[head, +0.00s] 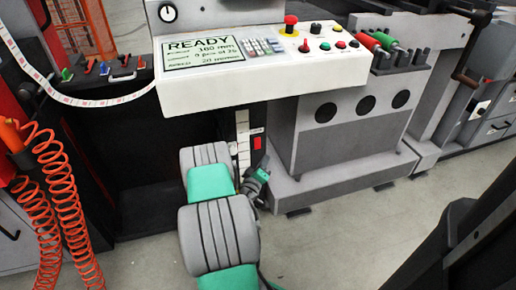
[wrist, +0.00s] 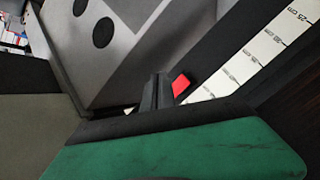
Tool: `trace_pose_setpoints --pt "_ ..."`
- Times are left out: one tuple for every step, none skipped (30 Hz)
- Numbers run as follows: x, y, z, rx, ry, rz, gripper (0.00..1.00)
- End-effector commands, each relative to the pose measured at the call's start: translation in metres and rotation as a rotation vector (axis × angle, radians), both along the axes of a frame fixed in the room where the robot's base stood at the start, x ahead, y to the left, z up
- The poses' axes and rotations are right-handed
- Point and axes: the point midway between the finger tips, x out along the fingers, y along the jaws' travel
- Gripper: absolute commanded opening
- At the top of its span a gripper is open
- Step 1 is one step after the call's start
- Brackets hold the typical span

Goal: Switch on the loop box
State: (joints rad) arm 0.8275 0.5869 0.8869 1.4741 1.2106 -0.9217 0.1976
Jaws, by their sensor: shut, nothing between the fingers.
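A small red switch (head: 257,143) sits under a small white label on the front of the machine, beside the white ruler strip (head: 242,140). I take it as the loop box's switch, but the label is too small to read. My gripper (head: 260,174) is just below it in the head view, at the end of my arm. In the wrist view the shut, empty fingers (wrist: 158,91) point up the picture. The red switch (wrist: 181,84) shows just right of their tips there. Whether they touch it I cannot tell. The box's body is mostly hidden.
A white control panel (head: 265,75) with a READY screen and buttons overhangs above my gripper. A grey cabinet (head: 343,145) with round dark holes stands to the right. Orange coiled hoses (head: 62,205) hang at left. The floor (head: 340,235) at front right is clear.

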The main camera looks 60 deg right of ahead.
Motion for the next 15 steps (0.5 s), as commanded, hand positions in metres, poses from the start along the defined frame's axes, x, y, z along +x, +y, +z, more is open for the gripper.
trace_pose_setpoints --pt "0.005 -0.005 -0.002 0.000 -0.001 -0.001 0.00" --pt "0.008 -0.009 -0.002 -0.001 -0.002 -0.001 0.00" --pt "0.012 -0.013 -0.003 -0.001 -0.001 -0.002 0.00" --pt "0.015 -0.016 -0.004 0.001 -0.002 -0.002 0.00" --pt "0.018 -0.019 -0.004 -0.001 -0.001 -0.002 0.00" --pt "0.022 -0.023 -0.007 0.000 -0.002 -0.003 0.00" --pt "0.024 -0.026 -0.008 0.000 -0.001 -0.003 0.00" --pt "0.027 -0.028 -0.008 -0.001 -0.002 -0.003 0.00" --pt "0.030 -0.031 -0.009 0.000 -0.002 -0.003 0.00" --pt "0.031 -0.033 -0.009 -0.001 -0.001 -0.002 0.00" --pt "0.033 -0.035 -0.009 -0.002 -0.002 -0.003 0.00" --pt "0.035 -0.036 -0.009 0.000 -0.001 -0.003 0.00" --pt "0.036 -0.037 -0.009 0.000 -0.001 -0.002 0.00" --pt "0.036 -0.038 -0.009 0.000 -0.001 -0.002 0.00" --pt "0.037 -0.039 -0.009 0.001 -0.001 -0.003 0.00"
